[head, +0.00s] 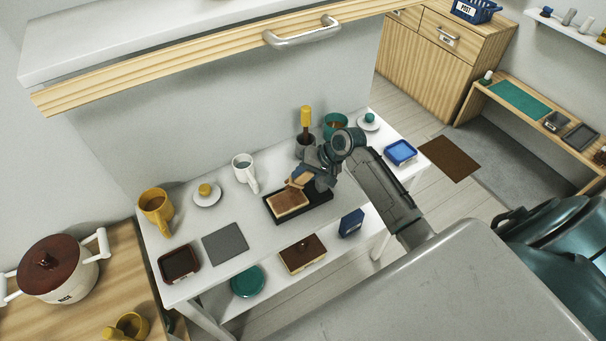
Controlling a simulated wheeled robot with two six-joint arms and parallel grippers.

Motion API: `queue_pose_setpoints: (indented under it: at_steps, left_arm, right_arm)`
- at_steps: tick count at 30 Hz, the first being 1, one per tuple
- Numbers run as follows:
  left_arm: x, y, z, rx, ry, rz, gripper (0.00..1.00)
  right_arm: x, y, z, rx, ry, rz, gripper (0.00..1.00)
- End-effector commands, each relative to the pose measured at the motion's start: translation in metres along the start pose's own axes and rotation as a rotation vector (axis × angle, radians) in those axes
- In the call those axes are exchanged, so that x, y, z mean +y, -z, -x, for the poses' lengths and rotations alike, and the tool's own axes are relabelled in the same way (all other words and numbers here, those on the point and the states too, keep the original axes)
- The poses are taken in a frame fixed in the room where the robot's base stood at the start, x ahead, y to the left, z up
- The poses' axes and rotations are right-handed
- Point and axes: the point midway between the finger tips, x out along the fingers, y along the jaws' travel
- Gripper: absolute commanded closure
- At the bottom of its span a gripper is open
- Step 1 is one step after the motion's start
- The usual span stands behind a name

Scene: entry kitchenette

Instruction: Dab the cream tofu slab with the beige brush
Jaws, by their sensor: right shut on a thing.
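The tofu slab (288,204) has a browned top and cream sides. It lies on a flat black tray (318,213) on the white table. My right gripper (312,179) is shut on the beige brush (300,178). The brush is tilted, with its lower end at the far edge of the slab. I cannot tell whether it touches the slab. The gripper hides part of the brush. My left gripper is not in view.
On the white table (205,275) stand a white mug (243,170), a yellow mug (156,205), a dark pot with a yellow-handled tool (306,125), a green cup (335,123) and a blue tray (400,152). A grey mat (225,244) lies left of the slab.

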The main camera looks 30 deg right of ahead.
Motion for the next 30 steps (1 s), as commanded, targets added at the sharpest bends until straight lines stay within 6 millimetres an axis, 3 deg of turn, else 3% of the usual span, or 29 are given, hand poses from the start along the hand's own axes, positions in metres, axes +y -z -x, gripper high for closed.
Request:
queue_pose_setpoints:
  at_steps: [18,30]
  left_arm:
    - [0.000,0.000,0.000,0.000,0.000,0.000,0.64]
    - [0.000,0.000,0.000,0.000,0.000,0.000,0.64]
  right_arm:
    - [-0.014,-0.009,-0.007,-0.002,-0.001,0.000,0.92]
    - [-0.012,-0.008,-0.006,0.000,-0.001,0.000,0.92]
